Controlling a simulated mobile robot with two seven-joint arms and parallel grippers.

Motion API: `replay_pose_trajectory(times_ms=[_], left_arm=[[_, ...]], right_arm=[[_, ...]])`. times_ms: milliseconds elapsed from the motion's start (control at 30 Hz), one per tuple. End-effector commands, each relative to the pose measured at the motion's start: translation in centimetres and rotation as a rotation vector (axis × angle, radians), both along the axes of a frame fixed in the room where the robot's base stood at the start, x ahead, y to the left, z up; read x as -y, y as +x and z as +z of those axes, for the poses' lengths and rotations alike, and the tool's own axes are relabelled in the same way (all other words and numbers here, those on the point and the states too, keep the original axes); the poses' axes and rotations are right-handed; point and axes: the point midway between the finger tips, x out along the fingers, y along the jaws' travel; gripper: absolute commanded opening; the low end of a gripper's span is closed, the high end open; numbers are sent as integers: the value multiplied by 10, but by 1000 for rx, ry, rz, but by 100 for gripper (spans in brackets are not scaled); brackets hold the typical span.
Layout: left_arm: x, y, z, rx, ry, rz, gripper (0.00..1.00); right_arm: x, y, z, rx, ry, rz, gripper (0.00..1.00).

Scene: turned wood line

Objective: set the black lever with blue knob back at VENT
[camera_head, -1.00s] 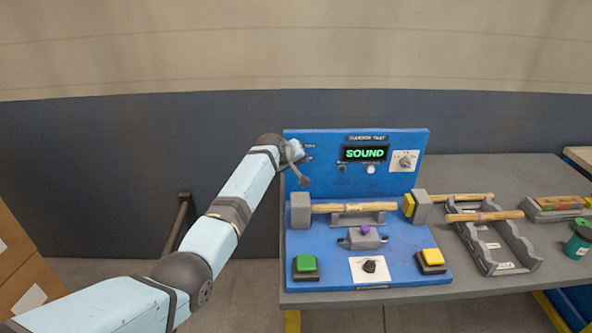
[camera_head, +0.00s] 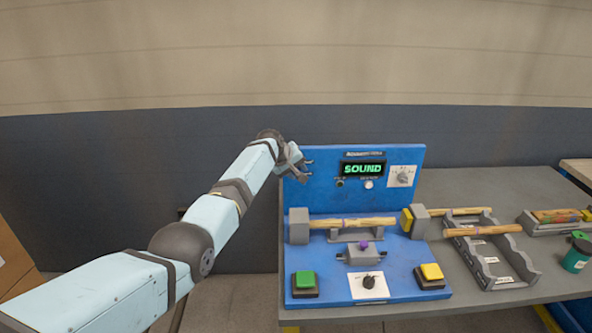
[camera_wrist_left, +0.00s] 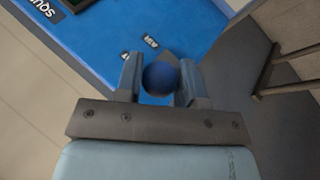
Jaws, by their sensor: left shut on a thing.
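The lever's round blue knob (camera_wrist_left: 160,78) sits between the two fingers of my left gripper (camera_wrist_left: 160,88) in the left wrist view, and the gripper is shut on it. The black lever itself is mostly hidden behind the knob and fingers. Two small labels lie on the blue panel (camera_wrist_left: 190,25) just beyond the knob; they are too small to read surely. In the head view my left gripper (camera_head: 303,170) is at the left edge of the upright blue panel (camera_head: 322,195). The lever is hidden there, so its setting cannot be told. My right gripper is not in view.
The panel's display (camera_head: 363,169) reads SOUND. Below are a wooden-handled mallet (camera_head: 352,223), a purple-knobbed clamp (camera_head: 363,256), a green button (camera_head: 305,282) and a yellow button (camera_head: 431,271). A grey rack (camera_head: 492,262) stands to the right. Floor lies left of the bench.

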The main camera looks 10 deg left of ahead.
Motion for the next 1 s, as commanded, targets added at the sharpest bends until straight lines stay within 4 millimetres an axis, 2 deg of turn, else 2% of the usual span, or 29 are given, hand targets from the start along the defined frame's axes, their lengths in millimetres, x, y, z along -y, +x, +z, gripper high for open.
replay_pose_trajectory(times_ms=[33,100,133,400,567,767,1000], left_arm=[[0,1,3,5,-2,1,40],[0,1,3,6,-1,0,56],[0,1,3,6,-1,0,61],[0,0,2,4,0,0,61],[-3,-3,8,5,-1,1,61],[-12,-16,27,6,0,1,61],[-29,-40,63,7,0,1,61]], right_arm=[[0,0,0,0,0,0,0],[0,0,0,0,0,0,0],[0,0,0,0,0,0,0],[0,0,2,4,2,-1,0],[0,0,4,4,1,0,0],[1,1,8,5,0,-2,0],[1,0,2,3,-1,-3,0]])
